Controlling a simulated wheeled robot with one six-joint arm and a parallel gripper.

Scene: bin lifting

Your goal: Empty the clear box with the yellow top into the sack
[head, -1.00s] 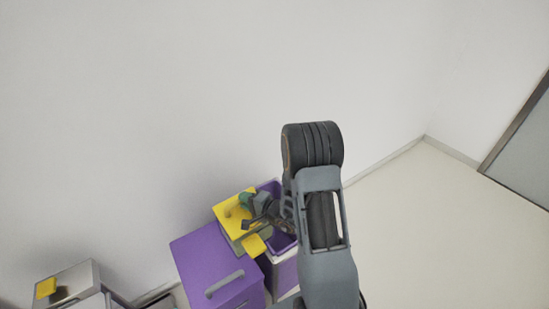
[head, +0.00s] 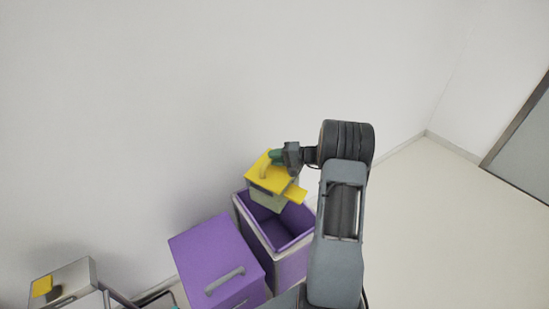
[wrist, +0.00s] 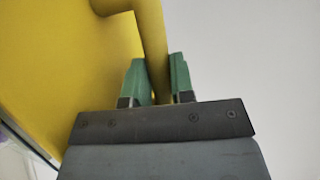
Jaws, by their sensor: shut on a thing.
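The clear box with the yellow top (head: 258,178) hangs in the air over an open purple-rimmed bin in the head view. Its body below the top looks pale green and see-through. My gripper (head: 274,158) is shut on the yellow handle of the top, and its green fingertips show on either side of the handle in the wrist view (wrist: 158,84). The yellow top (wrist: 90,60) fills the left of the wrist view. I cannot tell what is inside the box.
The open bin (head: 241,218) has white sides and a purple inside. A purple-lidded bin (head: 205,252) with a grey handle stands left of it. A metal pedal bin (head: 75,275) with a yellow piece is at lower left. Open floor (head: 445,240) lies to the right.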

